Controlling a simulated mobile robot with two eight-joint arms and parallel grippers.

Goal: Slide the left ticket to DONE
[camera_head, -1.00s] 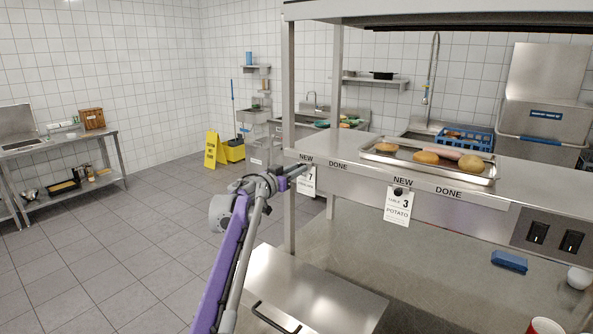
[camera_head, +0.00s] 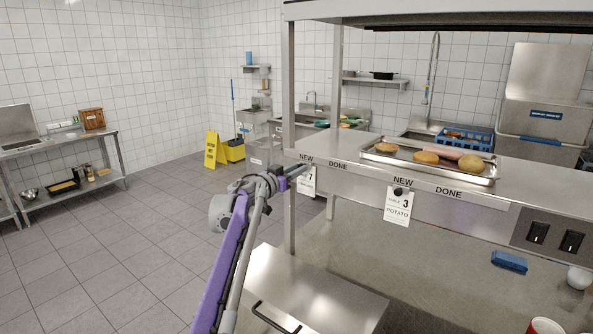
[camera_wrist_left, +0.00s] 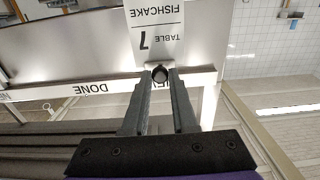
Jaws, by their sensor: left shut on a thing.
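The left ticket, a white card reading table 7 (camera_head: 308,184), hangs on the rail under the NEW label. In the left wrist view the same ticket (camera_wrist_left: 155,30) shows upside down, with the word FISHCAKE. My left gripper (camera_head: 291,173) is at this ticket and partly covers it. My right gripper is not in view.
A second ticket, table 3 potato (camera_head: 397,206), hangs farther right under its own NEW label. A tray (camera_head: 470,178) with several food pieces stands on the shelf above. A blue sponge (camera_head: 509,261) lies on the counter below. The rail between the tickets looks clear.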

